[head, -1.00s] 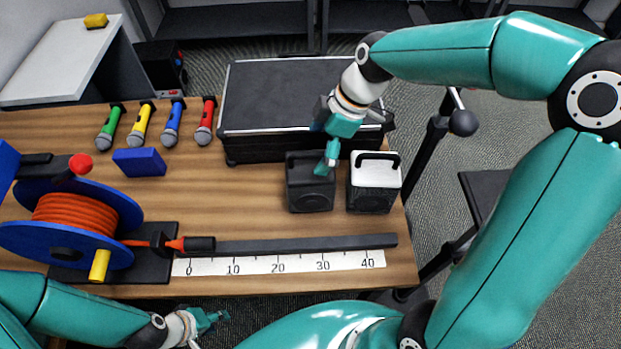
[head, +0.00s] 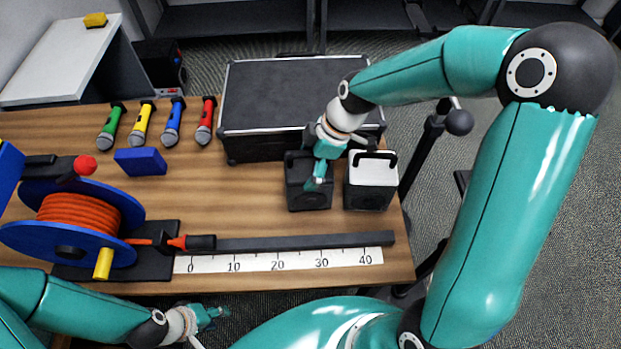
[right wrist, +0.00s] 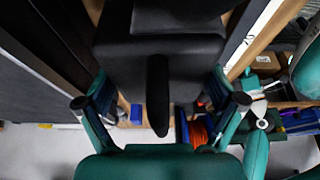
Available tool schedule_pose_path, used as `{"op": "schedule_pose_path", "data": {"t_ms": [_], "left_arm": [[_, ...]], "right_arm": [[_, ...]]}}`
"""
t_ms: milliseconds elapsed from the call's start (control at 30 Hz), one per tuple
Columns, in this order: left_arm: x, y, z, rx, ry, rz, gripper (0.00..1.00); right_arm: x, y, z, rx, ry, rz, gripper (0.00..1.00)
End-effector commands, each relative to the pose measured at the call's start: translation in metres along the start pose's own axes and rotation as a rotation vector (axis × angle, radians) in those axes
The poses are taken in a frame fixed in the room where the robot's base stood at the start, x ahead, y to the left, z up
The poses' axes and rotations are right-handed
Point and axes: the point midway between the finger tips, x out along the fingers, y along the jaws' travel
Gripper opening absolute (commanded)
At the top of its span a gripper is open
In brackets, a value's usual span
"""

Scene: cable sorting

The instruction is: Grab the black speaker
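The black speaker (head: 309,195) stands on the wooden table in front of the black case, left of the white-topped speaker (head: 370,190). My right gripper (head: 318,178) is at the top of the black speaker and hides part of it. In the right wrist view the fingers of my right gripper (right wrist: 160,110) are spread apart. The black speaker's dark body (right wrist: 160,55) and handle (right wrist: 158,95) lie between them. I see no clear grip on it. My left gripper (head: 212,315) is below the table's front edge, far from the speaker; its opening is too small to judge.
The black case (head: 290,95) stands behind both speakers. Several coloured microphones (head: 172,122) and a blue box (head: 140,161) are on the left. A cable reel (head: 78,220), dark bar (head: 305,241) and ruler strip (head: 280,262) lie in front. The table between box and speaker is clear.

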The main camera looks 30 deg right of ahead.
Motion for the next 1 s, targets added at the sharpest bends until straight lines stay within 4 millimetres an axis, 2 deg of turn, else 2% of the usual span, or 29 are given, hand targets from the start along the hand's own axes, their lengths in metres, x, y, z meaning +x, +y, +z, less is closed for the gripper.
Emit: {"op": "schedule_pose_path", "data": {"t_ms": [33,333,767,1000], "left_arm": [[0.000,0.000,0.000,0.000,0.000,0.000,0.40],[0.000,0.000,0.000,0.000,0.000,0.000,0.40],[0.000,0.000,0.000,0.000,0.000,0.000,0.40],[0.002,-0.001,0.000,0.000,0.000,0.000,0.40]], "right_arm": [[0.001,-0.001,0.000,0.000,-0.001,-0.004,0.75],[0.001,-0.002,0.000,-0.001,-0.001,-0.007,0.25],[-0.004,-0.001,-0.003,-0.002,0.001,-0.003,0.24],[-0.023,0.001,-0.011,-0.002,0.003,0.002,0.24]]}}
